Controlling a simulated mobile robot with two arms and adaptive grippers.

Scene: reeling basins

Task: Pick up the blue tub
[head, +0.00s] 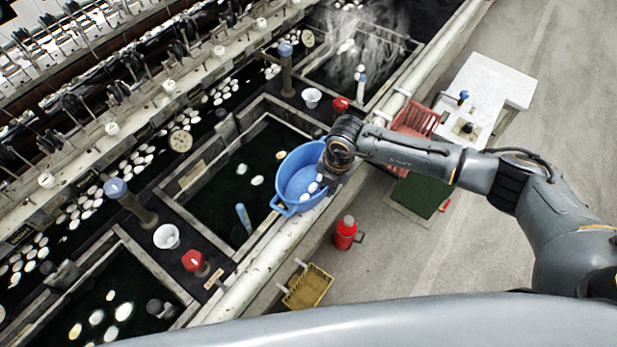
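The blue tub (291,177) is in the middle of the head view, tilted a little at the near edge of the middle basin. It has handles at its rim, and a few white cocoons lie inside it. My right gripper (326,178) is at the tub's right side, over or at its rim. The wrist hides the fingers and part of the rim, so I cannot tell if they are shut on it. My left gripper is not in view.
The middle basin (196,201) holds dark water with floating cocoons. A red flask (345,233) and a yellow basket (307,287) stand on the floor side. A red stool (416,119) and a white table (487,84) stand beyond my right arm. Open floor lies to the right.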

